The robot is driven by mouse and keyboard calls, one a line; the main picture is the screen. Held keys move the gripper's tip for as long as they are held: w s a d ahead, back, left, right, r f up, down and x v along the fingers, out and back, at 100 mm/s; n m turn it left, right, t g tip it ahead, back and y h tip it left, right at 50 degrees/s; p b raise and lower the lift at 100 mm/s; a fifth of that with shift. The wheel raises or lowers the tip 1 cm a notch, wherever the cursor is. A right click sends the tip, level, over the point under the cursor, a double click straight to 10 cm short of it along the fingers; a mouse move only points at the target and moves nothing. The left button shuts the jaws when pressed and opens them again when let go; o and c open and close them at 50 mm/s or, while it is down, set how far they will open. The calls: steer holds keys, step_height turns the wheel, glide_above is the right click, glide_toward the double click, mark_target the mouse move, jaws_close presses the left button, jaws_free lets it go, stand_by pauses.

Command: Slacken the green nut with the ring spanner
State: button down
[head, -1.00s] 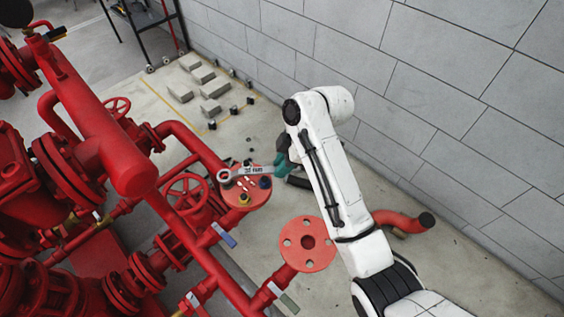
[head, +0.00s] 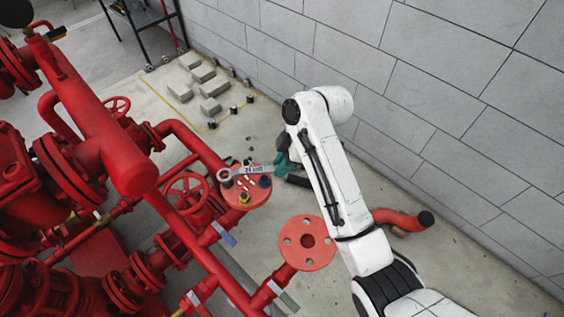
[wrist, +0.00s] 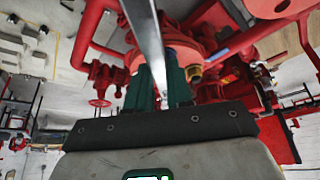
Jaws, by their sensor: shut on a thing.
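The ring spanner (head: 255,170) is a grey metal bar with lettering on its face. My gripper (head: 281,164) has teal fingers shut on its right end. The spanner's ring (head: 224,175) is over the left edge of a red flange (head: 236,200); I cannot tell whether it is around a nut or above it. In the wrist view the spanner (wrist: 146,38) runs up and out of frame from between my fingers (wrist: 154,88). A blue nut (head: 265,182) and a yellow nut (head: 244,198) are on the flange. I cannot make out the green nut.
A second red flange (head: 308,243) stands nearer my arm. Red pipes and a handwheel (head: 186,192) crowd the left. Grey blocks (head: 211,107) lie on the floor behind, and a grey block wall (head: 440,90) closes the right. A loose red pipe bend (head: 402,221) lies on the floor.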

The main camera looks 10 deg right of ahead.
steer(key=shift+f+b, duration=0.8)
steer(key=shift+f, duration=0.5)
